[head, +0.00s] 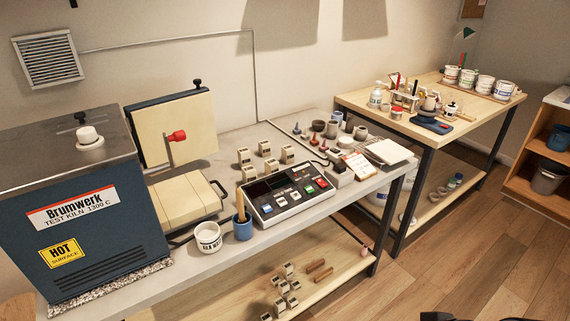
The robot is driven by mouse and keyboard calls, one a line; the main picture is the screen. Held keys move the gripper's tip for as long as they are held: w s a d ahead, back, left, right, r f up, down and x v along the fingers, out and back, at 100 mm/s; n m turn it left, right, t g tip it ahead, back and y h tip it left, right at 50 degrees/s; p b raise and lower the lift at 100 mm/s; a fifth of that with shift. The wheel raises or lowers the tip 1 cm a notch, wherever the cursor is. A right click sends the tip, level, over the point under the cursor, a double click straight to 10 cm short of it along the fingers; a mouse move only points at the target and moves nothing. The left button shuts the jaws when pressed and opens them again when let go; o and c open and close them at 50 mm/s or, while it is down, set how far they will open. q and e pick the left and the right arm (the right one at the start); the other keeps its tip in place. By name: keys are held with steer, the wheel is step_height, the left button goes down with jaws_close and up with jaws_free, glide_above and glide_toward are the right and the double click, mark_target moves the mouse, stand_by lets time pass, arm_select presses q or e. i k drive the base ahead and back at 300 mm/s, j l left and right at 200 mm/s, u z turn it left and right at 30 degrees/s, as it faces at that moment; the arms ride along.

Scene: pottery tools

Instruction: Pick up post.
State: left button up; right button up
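No single object is clearly marked as the post. Several small pale blocks, which may be kiln posts (264,149), stand on the grey worktop behind the control box. More small pale pieces (281,285) stand on the lower wooden shelf, beside two tan cylinders (318,269). I cannot tell which of these is the task's post. My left gripper is not in view. Dark shapes at the bottom edge on the right may be part of my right gripper (437,316); its fingers cannot be made out. Nothing is seen held.
A blue kiln (95,215) with a hot-surface label fills the left. The control box (290,195), a white cup (208,237) and a blue cup (242,229) line the worktop's front edge. A wooden table (470,125) with jars stands behind right. The wooden floor (450,260) is open.

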mark_target(287, 151)
steer(key=i+l, duration=1.75)
steer(key=l, duration=0.2)
